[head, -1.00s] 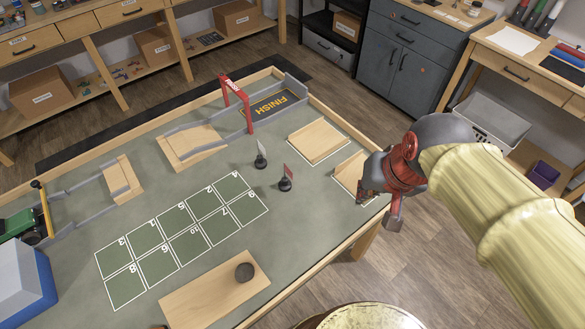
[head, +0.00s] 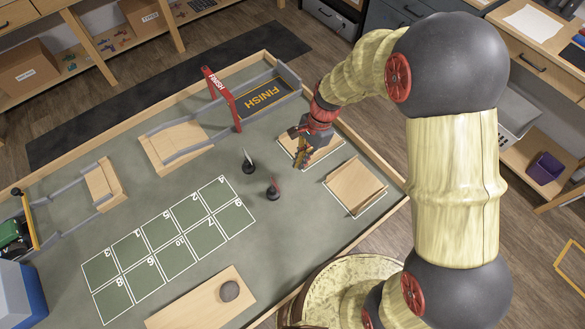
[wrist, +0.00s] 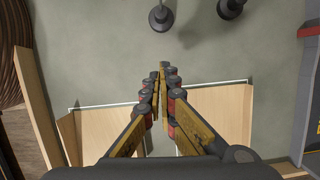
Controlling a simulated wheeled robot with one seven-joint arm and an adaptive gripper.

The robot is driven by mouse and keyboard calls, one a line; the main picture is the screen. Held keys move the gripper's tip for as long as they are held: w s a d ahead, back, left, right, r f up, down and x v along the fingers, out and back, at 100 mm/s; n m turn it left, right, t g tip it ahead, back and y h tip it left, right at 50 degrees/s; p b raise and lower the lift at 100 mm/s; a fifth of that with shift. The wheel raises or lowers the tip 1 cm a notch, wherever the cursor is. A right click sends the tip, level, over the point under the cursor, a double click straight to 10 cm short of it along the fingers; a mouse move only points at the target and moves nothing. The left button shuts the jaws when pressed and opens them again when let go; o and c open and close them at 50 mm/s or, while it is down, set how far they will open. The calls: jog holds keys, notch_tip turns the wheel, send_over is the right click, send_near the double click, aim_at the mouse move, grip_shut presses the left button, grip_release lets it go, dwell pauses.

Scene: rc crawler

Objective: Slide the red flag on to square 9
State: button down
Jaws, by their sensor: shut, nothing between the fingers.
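The red flag (head: 273,190) stands upright on a dark round base on the grey-green table, just right of the numbered grid. In the wrist view, a dark base (wrist: 161,15) at the top edge appears to be its base. Square 9 (head: 235,221) is the near right-hand corner cell of the grid, left of and below the red flag. My gripper (head: 300,163) is shut and empty, to the right of the flags and above the wooden ramp area. The wrist view shows its fingertips (wrist: 163,68) together, pointing towards the flag bases but apart from them.
A pale flag (head: 249,161) stands close behind the red flag; its apparent base (wrist: 230,8) is in the wrist view. Wooden ramp blocks (head: 356,185) lie on the right. A red finish arch (head: 220,98) stands behind. A board with a dark disc (head: 229,291) lies in front.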

aim_at(292, 186)
jog(key=b+x, duration=0.3)
jog(key=x, duration=0.6)
jog(key=shift+f, duration=0.35)
jog(key=s+a, duration=0.1)
jog(key=s+a+b, duration=0.1)
jog(key=shift+a+r, duration=0.25)
jog(key=shift+a, duration=0.15)
jog(key=shift+s+a, duration=0.15)
jog(key=shift+a, duration=0.1)
jog(key=shift+s+a+r, duration=0.1)
jog(key=shift+s+a, duration=0.05)
jog(key=shift+a, duration=0.15)
jog(key=s+a+p, duration=0.1)
jog(key=s+a, duration=0.1)
jog(key=a, duration=0.2)
jog(key=s+a+p, duration=0.2)
jog(key=s+a, duration=0.1)
jog(key=a, duration=0.1)
jog(key=s+a+p, duration=0.2)
jog(key=s+a, duration=0.1)
jog(key=a, duration=0.1)
jog(key=shift+s+a, duration=0.15)
jog(key=shift+a, duration=0.1)
